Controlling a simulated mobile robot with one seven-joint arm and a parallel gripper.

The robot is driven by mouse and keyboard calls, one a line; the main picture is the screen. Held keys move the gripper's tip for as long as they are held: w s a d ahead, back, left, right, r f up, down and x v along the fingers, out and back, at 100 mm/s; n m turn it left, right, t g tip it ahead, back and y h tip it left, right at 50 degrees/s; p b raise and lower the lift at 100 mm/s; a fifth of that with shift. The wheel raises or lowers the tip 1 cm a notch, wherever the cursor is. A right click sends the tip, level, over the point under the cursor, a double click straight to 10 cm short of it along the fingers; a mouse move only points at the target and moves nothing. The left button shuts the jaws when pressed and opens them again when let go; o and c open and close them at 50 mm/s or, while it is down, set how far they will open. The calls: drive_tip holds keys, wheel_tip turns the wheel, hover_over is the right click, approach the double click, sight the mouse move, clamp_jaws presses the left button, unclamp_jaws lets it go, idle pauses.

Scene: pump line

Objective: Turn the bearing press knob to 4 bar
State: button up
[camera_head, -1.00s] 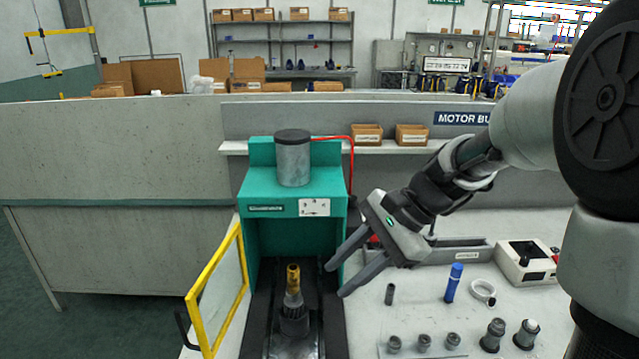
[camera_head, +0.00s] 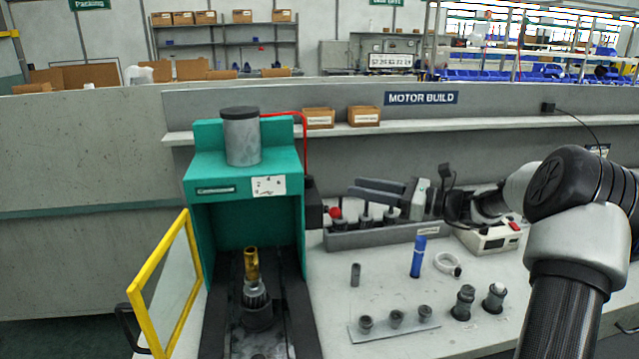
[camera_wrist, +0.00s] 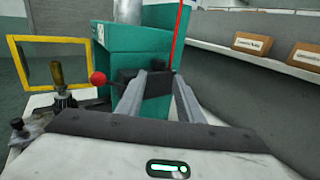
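The bearing press (camera_head: 205,165) is a teal machine left of centre in the head view. A black box (camera_head: 314,205) sits on its right side, with a red ball (camera_head: 335,212) beside it. In the wrist view the press (camera_wrist: 150,45) stands ahead, with the black box (camera_wrist: 155,85) partly behind my fingers and the red ball (camera_wrist: 97,78) on a lever to its left. A small dark knob-like part (camera_wrist: 160,65) shows on top, between the fingertips in the picture; its setting is unreadable. My gripper (camera_head: 353,187) is open and empty, pointing left toward the box, apparently apart from it.
The yellow-framed guard (camera_head: 160,290) stands open at the press's left. A grey rack (camera_head: 385,235) of tools lies below my gripper. A blue marker-like cylinder (camera_head: 418,257), a white ring (camera_head: 447,264) and several grey fittings stand on the bench. A red hose (camera_head: 305,140) rises behind the box.

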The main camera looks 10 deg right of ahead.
sight(313, 179)
drive_tip(key=b+x, duration=0.1)
drive_tip(key=x, duration=1.1)
drive_tip(key=shift+c, duration=0.3)
drive_tip(key=c, duration=0.7)
drive_tip(key=shift+t+b, duration=0.3)
drive_tip(key=shift+b, duration=0.05)
drive_tip(key=shift+c, duration=0.2)
